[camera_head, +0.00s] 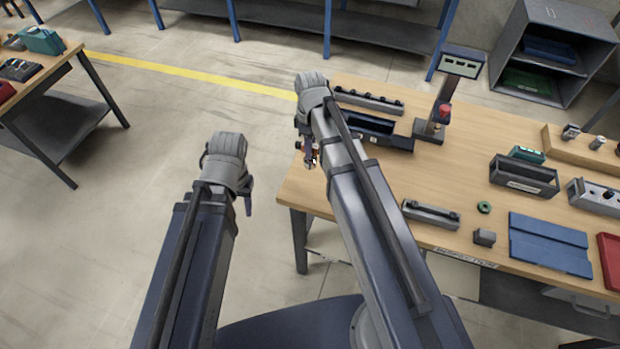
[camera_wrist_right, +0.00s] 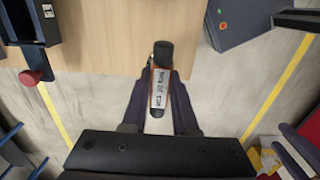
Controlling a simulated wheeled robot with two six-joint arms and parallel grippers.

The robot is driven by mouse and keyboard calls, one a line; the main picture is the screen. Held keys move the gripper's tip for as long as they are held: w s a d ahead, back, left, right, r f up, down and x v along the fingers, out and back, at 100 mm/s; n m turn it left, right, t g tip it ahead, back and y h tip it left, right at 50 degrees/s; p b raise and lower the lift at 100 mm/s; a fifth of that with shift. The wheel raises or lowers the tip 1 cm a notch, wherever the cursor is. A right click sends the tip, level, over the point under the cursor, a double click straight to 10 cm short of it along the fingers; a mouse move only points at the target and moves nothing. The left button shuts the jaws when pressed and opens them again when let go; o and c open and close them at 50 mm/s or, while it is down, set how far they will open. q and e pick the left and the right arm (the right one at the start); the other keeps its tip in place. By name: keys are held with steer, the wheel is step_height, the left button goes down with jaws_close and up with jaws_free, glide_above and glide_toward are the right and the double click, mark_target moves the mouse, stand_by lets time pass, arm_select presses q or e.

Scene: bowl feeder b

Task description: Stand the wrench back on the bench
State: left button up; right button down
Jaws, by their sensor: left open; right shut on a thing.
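My right gripper (camera_wrist_right: 158,98) is shut on the wrench (camera_wrist_right: 160,86). In the right wrist view the wrench shows a dark rounded end, a pale label and orange edges between the fingers. The dark end overlaps the wooden bench top (camera_wrist_right: 105,85) in the picture; I cannot tell whether they touch. In the head view my right gripper (camera_head: 309,153) is at the left edge of the bench (camera_head: 385,165), the wrench mostly hidden. My left gripper (camera_head: 247,204) is open and hangs over the floor, left of the bench, its fingers mostly hidden by the wrist.
A dark tray (camera_head: 375,131) and a grey rail (camera_head: 368,101) lie at the bench's back left. A post with a display (camera_head: 461,63) stands behind. A grey holder (camera_head: 431,213), green ring (camera_head: 484,207) and blue mat (camera_head: 550,243) lie along the front. The bench middle is clear.

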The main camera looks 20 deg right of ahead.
steer(key=shift+f+b, duration=5.05)
steer(key=shift+f, duration=0.1)
steer(key=shift+f, duration=0.15)
steer(key=c, duration=0.7)
jaws_free()
steer(key=shift+r, duration=0.2)
step_height(320, 180, up, 12)
steer(key=p, duration=1.2)
steer(key=shift+r, duration=0.1)
steer(key=s+a+m, duration=0.2)
steer(key=s+a, duration=0.1)
steer(key=s, duration=0.1)
steer(key=s+a+m, duration=0.3)
steer(key=s+a, duration=0.1)
steer(key=s, duration=0.1)
steer(key=s+a+m+h, duration=0.1)
steer(key=s+a+m, duration=0.1)
steer(key=s, duration=0.3)
steer(key=shift+s+a+m, duration=0.25)
steer(key=shift+a+m, duration=0.05)
steer(key=shift+a, duration=0.45)
